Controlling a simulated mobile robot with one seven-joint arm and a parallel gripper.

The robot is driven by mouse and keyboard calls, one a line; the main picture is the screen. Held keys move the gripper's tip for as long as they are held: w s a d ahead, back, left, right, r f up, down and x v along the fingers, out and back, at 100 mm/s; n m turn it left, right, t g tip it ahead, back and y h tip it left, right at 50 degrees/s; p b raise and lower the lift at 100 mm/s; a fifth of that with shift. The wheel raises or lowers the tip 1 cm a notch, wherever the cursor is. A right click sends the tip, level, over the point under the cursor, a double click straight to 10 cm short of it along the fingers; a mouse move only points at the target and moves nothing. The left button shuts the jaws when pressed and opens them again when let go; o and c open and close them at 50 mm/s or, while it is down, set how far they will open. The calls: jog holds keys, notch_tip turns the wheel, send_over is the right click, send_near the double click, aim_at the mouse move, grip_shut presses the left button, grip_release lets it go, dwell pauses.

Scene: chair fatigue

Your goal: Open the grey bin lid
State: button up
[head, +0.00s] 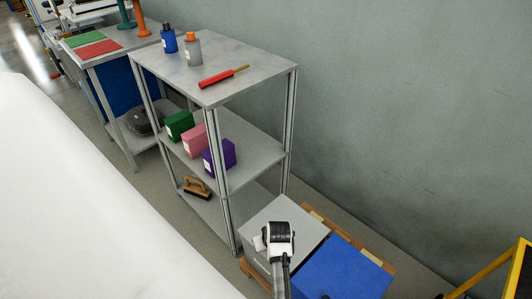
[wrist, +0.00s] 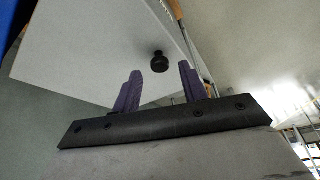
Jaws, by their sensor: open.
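The grey bin (head: 262,212) stands at the lower middle of the head view, and its flat grey top looks closed. My gripper (head: 264,240) is over the bin's near side, with my wrist hiding part of the bin. In the wrist view a plain grey panel carries a small round black knob (wrist: 160,62). My gripper's two purple fingers (wrist: 159,76) are apart, one on either side of the knob in the picture. Nothing is held. I cannot tell whether the fingers touch the knob or panel.
A blue-topped bin (head: 345,268) stands right beside the grey one, on a wooden pallet (head: 318,213). A metal shelf (head: 215,68) with bottles, boxes and a brush stands close behind and left. The grey wall (head: 400,110) is behind. A yellow frame (head: 500,270) is at right.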

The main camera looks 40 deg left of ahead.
jog(key=shift+x, duration=1.3)
grip_shut()
